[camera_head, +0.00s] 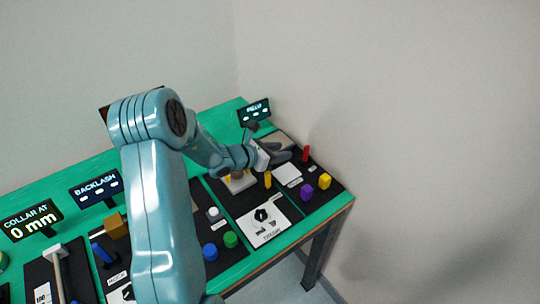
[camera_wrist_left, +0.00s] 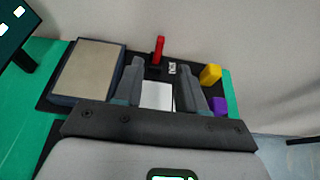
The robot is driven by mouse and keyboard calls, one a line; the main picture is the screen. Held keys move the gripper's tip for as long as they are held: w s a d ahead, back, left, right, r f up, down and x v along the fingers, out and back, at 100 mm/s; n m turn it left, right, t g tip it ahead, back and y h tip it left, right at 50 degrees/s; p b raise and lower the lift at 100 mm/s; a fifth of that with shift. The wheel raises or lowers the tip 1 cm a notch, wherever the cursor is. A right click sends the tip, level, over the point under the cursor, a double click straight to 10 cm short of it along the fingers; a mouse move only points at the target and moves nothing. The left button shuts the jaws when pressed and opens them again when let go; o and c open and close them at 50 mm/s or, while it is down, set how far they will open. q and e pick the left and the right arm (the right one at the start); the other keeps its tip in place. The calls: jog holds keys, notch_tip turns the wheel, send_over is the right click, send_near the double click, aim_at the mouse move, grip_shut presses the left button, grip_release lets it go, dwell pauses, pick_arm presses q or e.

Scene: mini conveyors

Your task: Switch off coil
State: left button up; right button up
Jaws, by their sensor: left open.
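A small upright red piece (camera_head: 306,154), perhaps a switch lever, stands on the far-right black panel. It also shows in the left wrist view (camera_wrist_left: 158,48), just past the gap between my fingers. No part is readably marked as a coil. A dark display (camera_head: 254,112) stands behind this panel, its label too small to read surely. My left gripper (camera_head: 288,152) is over this panel, left of the red piece, open and empty. In the left wrist view its fingers (camera_wrist_left: 160,66) are spread, with a white card (camera_wrist_left: 157,96) between them in the picture. My right gripper is out of view.
A beige-topped block (camera_wrist_left: 88,68) lies left of the fingers. Yellow (camera_head: 325,181) and purple (camera_head: 307,192) pieces stand at the panel's right. Other panels with blue and green pieces fill the green table (camera_head: 75,168). A wall closes off the right side.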

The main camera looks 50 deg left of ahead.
pick_arm(q)
jog(key=shift+v, duration=1.9)
jog(key=shift+s, duration=0.1)
